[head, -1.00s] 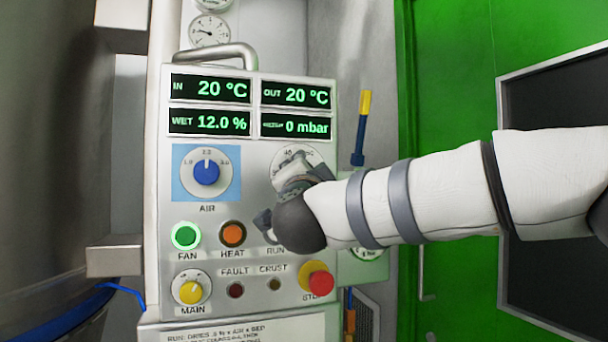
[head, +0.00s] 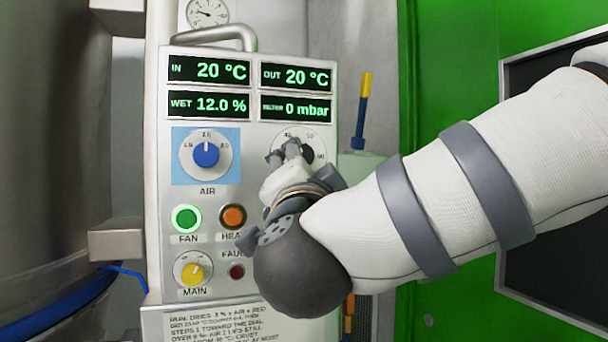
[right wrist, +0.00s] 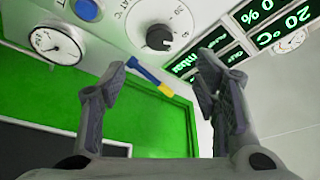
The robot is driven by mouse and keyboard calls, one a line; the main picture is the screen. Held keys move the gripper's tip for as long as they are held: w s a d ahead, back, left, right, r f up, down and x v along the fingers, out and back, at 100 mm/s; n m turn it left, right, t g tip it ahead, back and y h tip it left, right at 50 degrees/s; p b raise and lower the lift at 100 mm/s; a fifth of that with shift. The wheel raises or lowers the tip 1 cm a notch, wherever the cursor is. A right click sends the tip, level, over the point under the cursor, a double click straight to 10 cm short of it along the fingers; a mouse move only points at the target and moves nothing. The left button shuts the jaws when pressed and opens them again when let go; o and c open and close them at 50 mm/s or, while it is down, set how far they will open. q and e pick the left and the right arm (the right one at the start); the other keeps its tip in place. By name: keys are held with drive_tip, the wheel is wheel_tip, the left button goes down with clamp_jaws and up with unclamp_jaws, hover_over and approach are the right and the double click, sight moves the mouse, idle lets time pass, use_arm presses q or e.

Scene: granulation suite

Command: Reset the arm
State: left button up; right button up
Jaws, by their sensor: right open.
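My right gripper (head: 284,152) is in front of the control panel (head: 160,240), just below and left of the upper right dial (head: 309,137) in the head view. It is open with nothing between its fingers. In the right wrist view the two fingers (right wrist: 162,72) stand apart, and the dial's black knob (right wrist: 159,37) shows beyond them, clear of both. The wrist and forearm hide the lower right of the panel in the head view. My left gripper is not in view.
The panel carries a blue AIR knob (head: 206,154), a lit green FAN button (head: 186,218), an orange HEAT button (head: 233,216) and a yellow MAIN knob (head: 193,273). A blue and yellow tool (head: 361,110) is right of it. A large metal vessel (head: 50,150) stands left.

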drive_tip(key=shift+s+f, duration=0.1)
drive_tip(key=shift+s, duration=0.1)
